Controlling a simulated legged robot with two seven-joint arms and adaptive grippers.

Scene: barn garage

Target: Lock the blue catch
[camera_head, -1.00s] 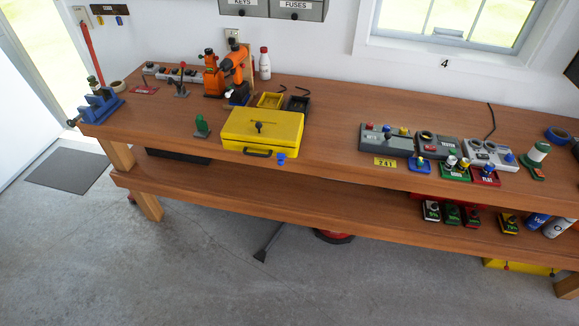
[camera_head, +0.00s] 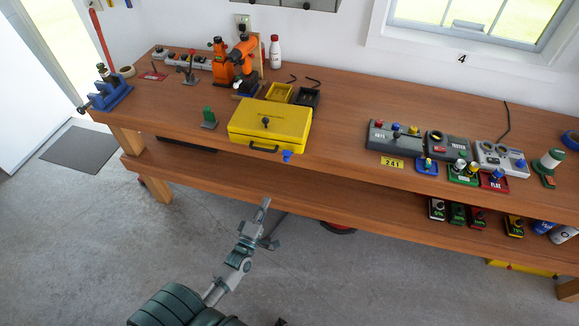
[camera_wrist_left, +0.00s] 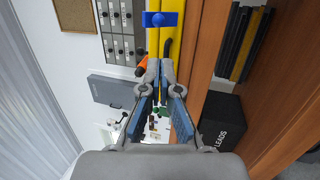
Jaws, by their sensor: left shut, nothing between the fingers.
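The blue catch (camera_head: 286,156) is a small blue piece at the front right of the yellow box (camera_head: 268,123), by the bench's front edge. The box lid is down, with a dark knob on top and a dark handle in front. In the left wrist view the catch (camera_wrist_left: 160,19) shows at the top centre against the yellow box, beyond the fingertips. My left gripper (camera_head: 265,202) is shut and empty, below and in front of the bench edge, apart from the catch. It also shows in the left wrist view (camera_wrist_left: 160,66). My right gripper is out of view.
A green piece (camera_head: 209,118) stands left of the box. Yellow and black trays (camera_head: 309,97) and an orange machine (camera_head: 222,62) stand behind it. Control boxes (camera_head: 394,135) stand to the right, with clear bench top between. The lower shelf (camera_head: 330,204) juts out below.

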